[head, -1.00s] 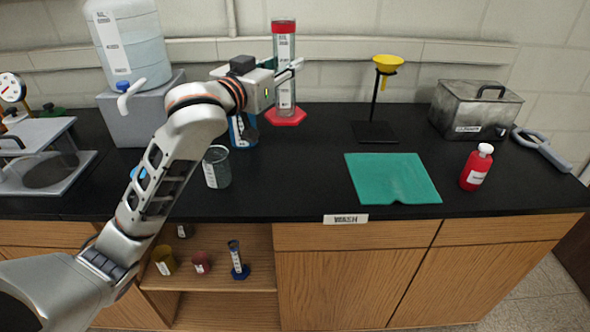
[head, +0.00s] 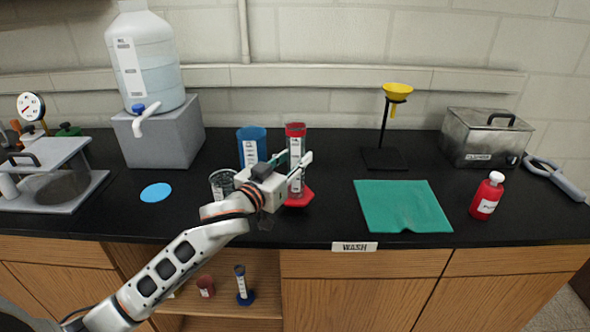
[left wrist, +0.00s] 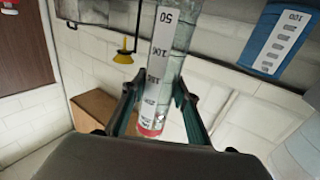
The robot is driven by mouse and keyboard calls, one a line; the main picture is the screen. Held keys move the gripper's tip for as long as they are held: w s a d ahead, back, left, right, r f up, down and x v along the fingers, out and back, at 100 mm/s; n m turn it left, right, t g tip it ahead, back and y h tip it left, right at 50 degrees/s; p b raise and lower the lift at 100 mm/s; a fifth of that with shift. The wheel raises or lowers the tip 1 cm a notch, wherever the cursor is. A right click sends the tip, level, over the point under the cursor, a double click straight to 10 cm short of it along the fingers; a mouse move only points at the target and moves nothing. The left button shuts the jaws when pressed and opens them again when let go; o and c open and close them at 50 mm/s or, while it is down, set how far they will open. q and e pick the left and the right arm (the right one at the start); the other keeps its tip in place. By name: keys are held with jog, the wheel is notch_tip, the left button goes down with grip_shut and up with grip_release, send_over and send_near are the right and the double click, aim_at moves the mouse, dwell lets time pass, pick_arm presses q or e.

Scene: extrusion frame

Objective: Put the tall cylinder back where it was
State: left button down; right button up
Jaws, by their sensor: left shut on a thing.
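The tall cylinder (head: 296,141) is clear, with a red top band, a white scale label and a red foot (head: 301,198). It stands upright left of the middle of the counter. My left gripper (head: 292,166) is shut on its tube. In the left wrist view, the cylinder (left wrist: 172,48) runs between the two fingers (left wrist: 156,108), with its red rim showing below. I cannot tell whether the foot touches the counter. My right gripper is out of view.
A blue beaker (head: 252,147) stands close behind, left of the cylinder. A clear beaker (head: 221,184) is left of my gripper. A green mat (head: 402,206) lies right, with a yellow funnel stand (head: 383,157) behind it. A blue disc (head: 156,192) lies left. Counter between cylinder and mat is clear.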

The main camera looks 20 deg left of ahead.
pick_arm(q)
notch_tip(320, 180, down, 3)
jog(key=shift+f, duration=0.25)
jog(key=c, duration=2)
grip_release()
jog(key=shift+f, duration=0.1)
jog(key=o, duration=0.4)
jog(key=shift+o, duration=0.2)
